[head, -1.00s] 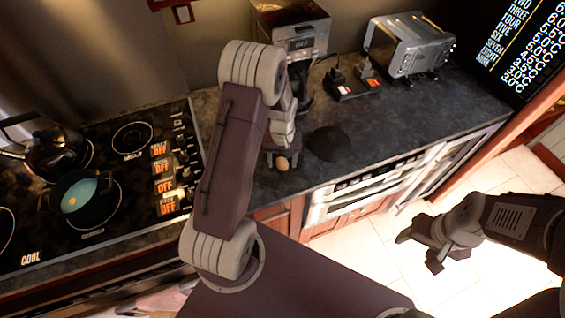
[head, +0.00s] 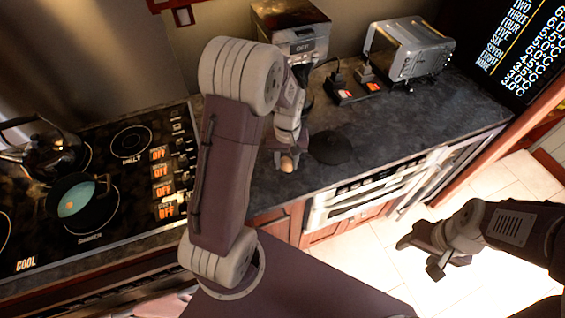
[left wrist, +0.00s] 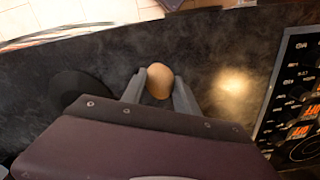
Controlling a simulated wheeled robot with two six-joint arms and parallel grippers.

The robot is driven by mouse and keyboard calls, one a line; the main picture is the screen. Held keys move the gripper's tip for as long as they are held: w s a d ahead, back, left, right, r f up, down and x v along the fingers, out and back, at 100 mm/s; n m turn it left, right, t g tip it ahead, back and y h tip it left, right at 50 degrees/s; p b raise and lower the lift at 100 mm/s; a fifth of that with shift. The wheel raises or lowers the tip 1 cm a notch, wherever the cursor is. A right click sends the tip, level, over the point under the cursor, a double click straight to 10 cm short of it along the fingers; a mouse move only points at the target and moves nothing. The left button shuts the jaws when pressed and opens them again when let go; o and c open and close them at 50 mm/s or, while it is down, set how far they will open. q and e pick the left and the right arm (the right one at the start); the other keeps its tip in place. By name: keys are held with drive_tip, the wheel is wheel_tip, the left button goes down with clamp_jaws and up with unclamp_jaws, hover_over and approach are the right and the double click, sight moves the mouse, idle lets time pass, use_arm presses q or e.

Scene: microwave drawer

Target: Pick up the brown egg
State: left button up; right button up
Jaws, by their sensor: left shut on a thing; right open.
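The brown egg (head: 288,164) is between the fingertips of my left gripper (head: 286,158), over the dark countertop near its front edge. The left wrist view shows the egg (left wrist: 160,81) with one finger of the gripper (left wrist: 159,88) against each side. My left gripper is shut on it. I cannot tell for certain whether the egg is clear of the counter. My right gripper (head: 426,255) is open and empty, out over the pale floor at the right.
A black round disc (head: 332,147) lies on the counter (head: 400,130) right beside the left gripper. A coffee machine (head: 300,38) and a toaster (head: 412,50) stand at the back. A stove (head: 125,190) with a pan (head: 82,202) and a kettle (head: 50,145) is at the left.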

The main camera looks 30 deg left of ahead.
use_arm(q)
drive_tip(key=s+d+r, duration=0.5)
drive_tip(key=d, duration=0.2)
drive_tip(key=s+a+r+p, duration=0.25)
drive_tip(key=s+a, duration=0.35)
drive_tip(key=a, duration=0.4)
drive_tip(key=s+a+r+p, duration=0.25)
drive_tip(key=s+a, duration=0.35)
drive_tip(key=a, duration=0.3)
drive_tip(key=s+a+r+p, duration=0.1)
drive_tip(key=s+a+p, duration=0.3)
drive_tip(key=a, duration=0.6)
drive_tip(key=s+a+p, duration=0.1)
drive_tip(key=s+a, duration=0.4)
drive_tip(key=a, duration=0.4)
drive_tip(key=s+a+f+p, duration=0.1)
drive_tip(key=s+a+p, duration=0.1)
drive_tip(key=s+a, duration=0.4)
drive_tip(key=s+a+f+p, duration=0.1)
drive_tip(key=s+a, duration=0.5)
drive_tip(key=a, duration=0.6)
drive_tip(key=shift+s+f+p, duration=0.25)
drive_tip(key=shift+p, duration=0.5)
drive_tip(key=shift+f+b, duration=3.2)
drive_tip(key=shift+f, duration=0.95)
drive_tip(key=shift+f+b, duration=1)
drive_tip(key=shift+f, duration=0.15)
